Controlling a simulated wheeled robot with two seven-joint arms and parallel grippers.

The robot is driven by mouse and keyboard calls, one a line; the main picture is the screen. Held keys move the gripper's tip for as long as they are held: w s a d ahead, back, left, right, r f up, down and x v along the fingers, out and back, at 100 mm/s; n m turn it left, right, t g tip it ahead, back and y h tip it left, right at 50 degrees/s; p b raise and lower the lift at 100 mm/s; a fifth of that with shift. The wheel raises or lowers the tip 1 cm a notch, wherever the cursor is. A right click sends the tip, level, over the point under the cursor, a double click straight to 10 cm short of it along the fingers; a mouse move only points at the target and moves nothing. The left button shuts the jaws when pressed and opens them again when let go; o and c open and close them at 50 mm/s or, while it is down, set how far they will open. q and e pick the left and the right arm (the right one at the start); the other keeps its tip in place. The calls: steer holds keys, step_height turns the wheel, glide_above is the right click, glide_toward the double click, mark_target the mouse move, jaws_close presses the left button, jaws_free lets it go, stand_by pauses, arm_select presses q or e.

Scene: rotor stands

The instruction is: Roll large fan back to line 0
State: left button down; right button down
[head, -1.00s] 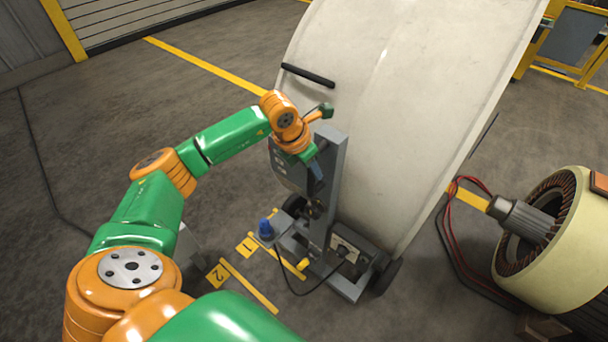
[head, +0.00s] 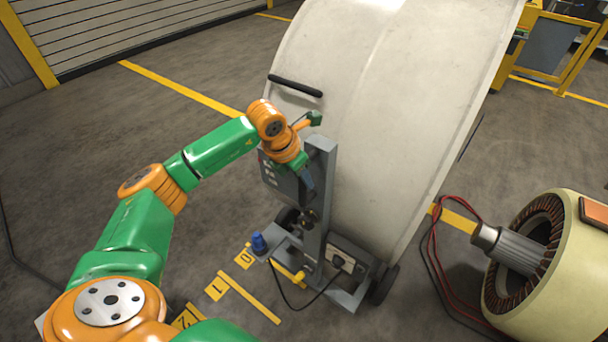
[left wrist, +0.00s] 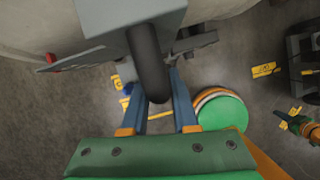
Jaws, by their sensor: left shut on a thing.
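The large fan (head: 385,95) is a big pale drum on a grey wheeled stand (head: 320,200), upright in the middle of the head view. My left gripper (head: 305,182) is at the stand's upright, below its top. In the left wrist view, my left gripper's blue fingers (left wrist: 158,108) are on either side of a dark handle (left wrist: 148,62) and shut on it. The floor plate 0 (head: 243,257) lies by the stand's left foot, and the stand covers part of its yellow line. Line 1 (head: 250,299) lies nearer me, clear of the stand. A small green and orange part, probably my right gripper (left wrist: 300,124), shows at the right edge of the wrist view, too small to read.
Plate 2 (head: 187,318) is nearer still, partly behind my arm. A cream motor (head: 550,255) with red cables (head: 432,240) lies close to the right of the stand. Yellow-framed equipment (head: 565,50) stands at the back right. The floor to the left is open.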

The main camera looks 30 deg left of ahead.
arm_select(q)
steer(key=shift+w+r, duration=0.1)
steer(key=c, duration=1)
jaws_free()
steer(key=shift+c, duration=0.2)
steer(key=o, duration=0.4)
steer(key=shift+w, duration=0.1)
steer(key=shift+c, duration=0.2)
steer(key=shift+w, duration=0.15)
steer(key=v, duration=0.6)
steer(key=shift+s+r+b, duration=0.3)
steer(key=shift+r, duration=0.05)
